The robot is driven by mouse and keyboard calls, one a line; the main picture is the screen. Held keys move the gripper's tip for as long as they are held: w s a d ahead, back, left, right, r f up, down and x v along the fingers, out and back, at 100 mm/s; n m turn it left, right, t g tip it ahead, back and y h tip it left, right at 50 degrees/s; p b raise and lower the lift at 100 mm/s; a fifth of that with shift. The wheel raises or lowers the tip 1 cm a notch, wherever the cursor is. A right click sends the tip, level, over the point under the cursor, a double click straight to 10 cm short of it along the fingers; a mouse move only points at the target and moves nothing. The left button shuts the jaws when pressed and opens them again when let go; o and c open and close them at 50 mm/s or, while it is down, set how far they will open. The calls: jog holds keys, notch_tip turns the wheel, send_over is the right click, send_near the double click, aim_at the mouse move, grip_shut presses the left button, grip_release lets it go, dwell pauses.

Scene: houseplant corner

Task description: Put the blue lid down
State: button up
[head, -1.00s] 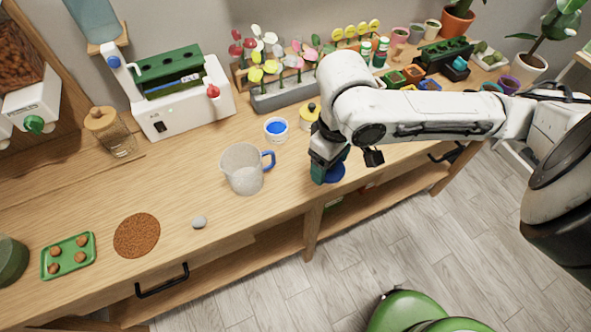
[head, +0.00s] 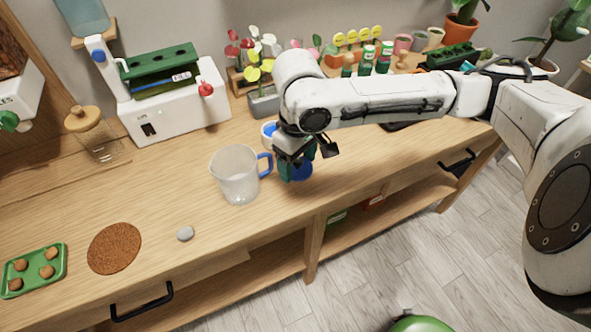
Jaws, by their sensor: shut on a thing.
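I cannot tell whether the lid touches the counter. A white tub with a blue top or contents (head: 268,130) stands just behind, partly covered by my arm.
The counter (head: 150,200) is clear in front of the white machine (head: 175,105). A round cork mat (head: 114,248), a grey stone (head: 185,233) and a green tray (head: 33,270) lie front left. Flowers and pots line the back.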

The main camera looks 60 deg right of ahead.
aim_at(296, 171)
jog(key=shift+w+f, duration=0.35)
jog(key=shift+f, duration=1.55)
jog(key=o, duration=1)
jog(key=shift+f, duration=0.1)
notch_tip(296, 171, up, 12)
jog(key=shift+r+p, duration=0.15)
jog(key=shift+p, duration=0.2)
jog(key=shift+s, duration=0.1)
